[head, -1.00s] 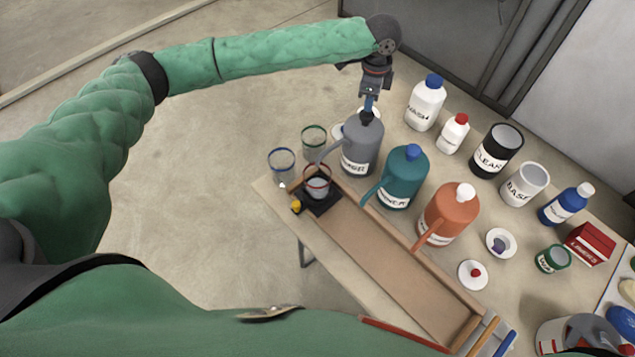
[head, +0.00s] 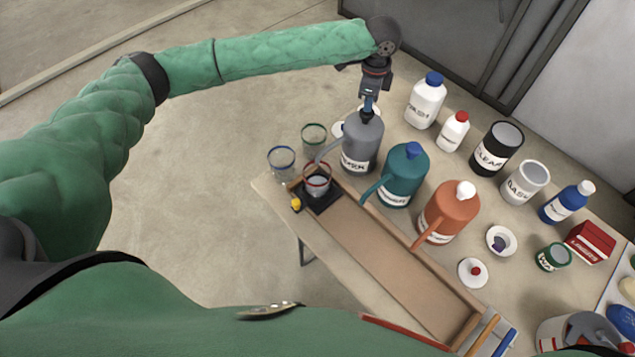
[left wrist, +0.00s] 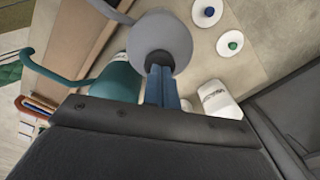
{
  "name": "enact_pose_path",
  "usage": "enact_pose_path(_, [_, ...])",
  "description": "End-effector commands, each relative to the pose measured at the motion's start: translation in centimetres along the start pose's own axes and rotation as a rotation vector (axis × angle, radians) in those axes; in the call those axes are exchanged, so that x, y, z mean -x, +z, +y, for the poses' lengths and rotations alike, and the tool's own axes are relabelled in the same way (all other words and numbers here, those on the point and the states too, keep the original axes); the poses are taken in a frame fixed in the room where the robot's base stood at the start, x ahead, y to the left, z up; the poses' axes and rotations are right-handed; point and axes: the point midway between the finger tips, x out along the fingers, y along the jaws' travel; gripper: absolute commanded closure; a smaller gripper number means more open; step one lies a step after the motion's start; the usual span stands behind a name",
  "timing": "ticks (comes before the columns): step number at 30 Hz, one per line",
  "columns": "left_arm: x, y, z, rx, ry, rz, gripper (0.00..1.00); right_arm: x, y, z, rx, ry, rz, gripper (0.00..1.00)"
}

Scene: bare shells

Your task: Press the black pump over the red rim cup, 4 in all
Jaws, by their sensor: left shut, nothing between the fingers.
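The black pump (head: 365,117) tops a grey bottle (head: 361,152) at the left end of the bottle row. The bottle's long grey spout reaches over the red rim cup (head: 317,187). In the left wrist view the blue fingers (left wrist: 163,90) are together over the grey bottle (left wrist: 160,38). My right gripper is not in view.
A teal bottle (head: 403,182) and an orange bottle (head: 448,214) stand along the wooden tray (head: 400,267). Blue-rim (head: 282,160) and green-rim (head: 313,135) cups stand beside the red rim cup. White bottles (head: 424,103) stand right of my left gripper. The tray's middle is clear.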

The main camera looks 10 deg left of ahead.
Motion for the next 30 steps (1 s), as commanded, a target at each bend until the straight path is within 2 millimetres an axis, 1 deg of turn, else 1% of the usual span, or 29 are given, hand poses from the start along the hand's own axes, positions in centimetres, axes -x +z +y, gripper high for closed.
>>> enact_pose_path(23, [-2.3, 0.0, 0.0, 0.000, 0.000, 0.000, 1.00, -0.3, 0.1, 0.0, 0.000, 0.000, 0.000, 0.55])
enact_pose_path(30, [-2.2, 0.0, 0.1, 0.000, 0.001, 0.000, 1.00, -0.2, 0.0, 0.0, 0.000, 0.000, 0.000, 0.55])
